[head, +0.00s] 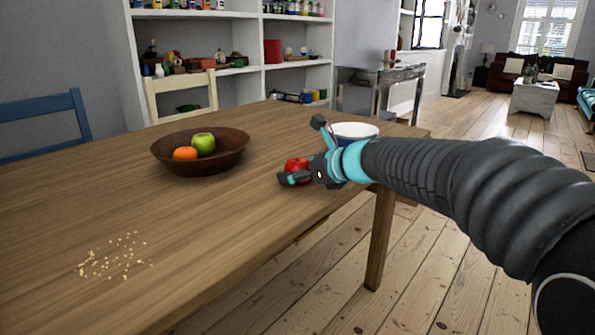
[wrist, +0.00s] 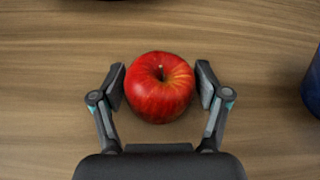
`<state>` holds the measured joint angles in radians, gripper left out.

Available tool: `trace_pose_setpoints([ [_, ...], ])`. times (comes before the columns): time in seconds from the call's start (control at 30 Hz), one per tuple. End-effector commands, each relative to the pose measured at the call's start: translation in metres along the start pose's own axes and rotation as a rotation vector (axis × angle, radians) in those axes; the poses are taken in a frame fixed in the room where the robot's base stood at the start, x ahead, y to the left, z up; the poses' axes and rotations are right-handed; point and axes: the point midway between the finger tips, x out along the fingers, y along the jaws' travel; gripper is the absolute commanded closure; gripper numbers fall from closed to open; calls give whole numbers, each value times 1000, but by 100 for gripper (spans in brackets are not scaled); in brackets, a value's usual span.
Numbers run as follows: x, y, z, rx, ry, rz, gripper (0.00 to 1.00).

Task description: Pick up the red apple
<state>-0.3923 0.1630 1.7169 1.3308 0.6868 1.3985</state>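The red apple (wrist: 160,88) sits on the wooden table, with its stem facing the camera in the wrist view. In the head view the apple (head: 296,166) is partly hidden by my gripper. My gripper (wrist: 162,84) has one finger on each side of the apple. A narrow gap shows between the apple and each finger, so the gripper looks open around it and not closed on it. In the head view my gripper (head: 303,150) is low over the table near its right edge.
A brown bowl (head: 164,152) with a green apple (head: 203,143) and an orange (head: 185,154) stands left of the red apple. A white-rimmed blue container (head: 355,130) stands close behind my gripper; its side (wrist: 313,88) shows at right. Crumbs (head: 112,256) lie on the table's near left.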

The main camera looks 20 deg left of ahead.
Motion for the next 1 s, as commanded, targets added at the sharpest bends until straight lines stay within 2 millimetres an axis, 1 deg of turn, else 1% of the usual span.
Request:
trace_pose_setpoints([
  [0.03,0,0,0,0,0,0,47],
  [0.13,0,0,0,0,0,0,72],
  [0.4,0,0,1,-1,0,0,73],
  [0.53,-2,-1,5,-2,-1,0,73],
  [0.67,-7,-2,16,-2,-2,0,73],
  [0.83,-17,-6,41,-3,-2,0,73],
  [0.87,-17,-10,43,-2,-1,-1,73],
  [1.0,-11,-42,59,1,0,-2,73],
])
